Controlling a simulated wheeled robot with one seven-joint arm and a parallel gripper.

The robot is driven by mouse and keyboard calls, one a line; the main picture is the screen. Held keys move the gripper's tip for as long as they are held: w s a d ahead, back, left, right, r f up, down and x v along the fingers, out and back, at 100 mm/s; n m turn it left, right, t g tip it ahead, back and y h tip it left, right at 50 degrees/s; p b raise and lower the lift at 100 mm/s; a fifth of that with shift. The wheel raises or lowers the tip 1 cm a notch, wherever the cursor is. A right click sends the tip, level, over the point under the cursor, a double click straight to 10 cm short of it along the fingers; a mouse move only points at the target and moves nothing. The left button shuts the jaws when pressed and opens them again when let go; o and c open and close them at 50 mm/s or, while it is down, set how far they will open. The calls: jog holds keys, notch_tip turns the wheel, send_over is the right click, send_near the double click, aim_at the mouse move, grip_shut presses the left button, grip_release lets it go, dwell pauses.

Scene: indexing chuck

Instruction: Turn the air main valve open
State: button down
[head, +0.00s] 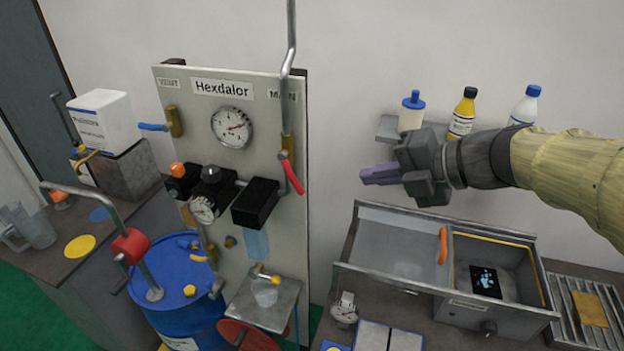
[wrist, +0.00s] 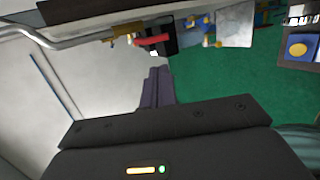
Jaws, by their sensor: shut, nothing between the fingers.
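The air main valve has a red lever (head: 291,173) on a brass body (head: 286,146). It sits at the right edge of the panel, under a partly hidden label that seems to read MAIN. The lever slants down to the right, away from the line of the pipe (head: 290,60). In the wrist view, the red lever (wrist: 152,41) shows beyond my fingertips. My gripper (head: 366,176) is shut and empty, to the right of the lever and apart from it. Its purple fingers (wrist: 156,75) are together in the wrist view and point towards the panel.
The Hexdalor panel (head: 180,90) carries a gauge (head: 232,127), a blue-handled vent valve (head: 153,127) and black regulators. A shelf (head: 388,130) with several bottles is behind my gripper. An open drawer box (head: 400,250) stands below it. Open air separates gripper and lever.

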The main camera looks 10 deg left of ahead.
aim_at(300, 187)
jog(key=shift+a, duration=0.1)
jog(key=p+x, duration=0.3)
jog(key=x, duration=1.1)
jog(key=shift+p, duration=0.3)
jog(key=shift+f+b, duration=0.25)
jog(key=shift+b, duration=0.35)
